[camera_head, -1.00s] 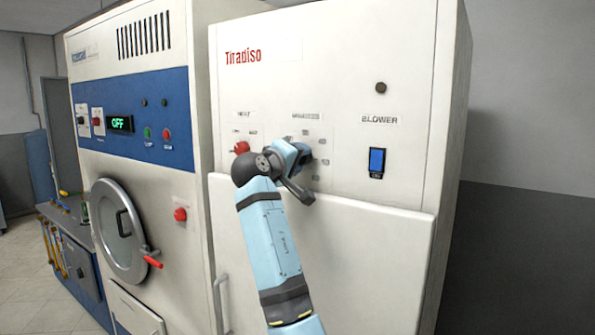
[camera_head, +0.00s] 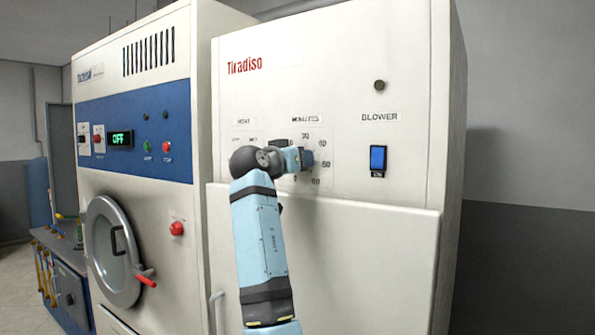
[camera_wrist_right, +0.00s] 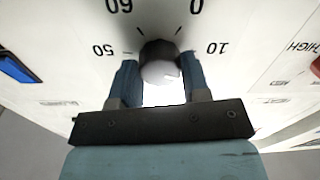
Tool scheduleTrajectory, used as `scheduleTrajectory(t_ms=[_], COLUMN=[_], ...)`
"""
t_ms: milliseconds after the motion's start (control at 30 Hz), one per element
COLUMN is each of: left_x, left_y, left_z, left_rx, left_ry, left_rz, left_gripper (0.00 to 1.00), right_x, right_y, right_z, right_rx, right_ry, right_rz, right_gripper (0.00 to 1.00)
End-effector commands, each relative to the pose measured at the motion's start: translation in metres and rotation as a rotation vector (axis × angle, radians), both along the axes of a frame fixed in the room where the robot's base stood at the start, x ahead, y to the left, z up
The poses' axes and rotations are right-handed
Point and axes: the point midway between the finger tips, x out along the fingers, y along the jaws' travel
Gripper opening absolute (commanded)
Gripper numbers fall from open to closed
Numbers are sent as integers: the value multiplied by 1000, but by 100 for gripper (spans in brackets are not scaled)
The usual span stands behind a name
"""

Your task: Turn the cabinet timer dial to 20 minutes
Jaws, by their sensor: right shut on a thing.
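The timer dial (camera_wrist_right: 160,62) is a dark knob with a pale grey face on the white cabinet front, under the MINUTES label (camera_head: 305,119). My right gripper (camera_wrist_right: 160,80) is shut on it, one blue finger on each side. In the head view my right gripper (camera_head: 306,159) covers most of the dial. Printed numbers ring it; 60, 0, 10 and 50 show upside down in the wrist view, while 40, 50 and 60 show in the head view. I cannot tell which number the dial points to. My left gripper is out of view.
A blue BLOWER switch (camera_head: 377,160) is to the right of the dial. The red HEAT knob (camera_wrist_right: 316,67) shows at the wrist view's edge; my arm hides it in the head view. A washer-like machine with a round door (camera_head: 112,252) stands left.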

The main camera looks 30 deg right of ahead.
Motion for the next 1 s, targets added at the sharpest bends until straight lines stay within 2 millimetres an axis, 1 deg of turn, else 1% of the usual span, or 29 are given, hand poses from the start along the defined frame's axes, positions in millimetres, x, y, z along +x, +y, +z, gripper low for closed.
scheduleTrajectory(t_ms=[33, 133, 400, 633, 1000], left_x=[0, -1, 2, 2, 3], left_y=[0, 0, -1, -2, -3], left_z=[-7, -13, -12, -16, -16], left_rx=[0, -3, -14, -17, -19], left_ry=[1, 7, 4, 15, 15], left_rz=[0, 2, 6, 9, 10], left_gripper=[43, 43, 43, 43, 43], right_x=[0, 0, 0, 1, 0], right_y=[0, 0, 0, 0, 0], right_z=[-4, -4, -3, -2, -2], right_rx=[16, 45, 104, 127, 132], right_ry=[-33, -104, -244, -298, -310], right_rz=[0, 0, 1, 1, 0], right_gripper=[19, 19, 19, 19, 19])
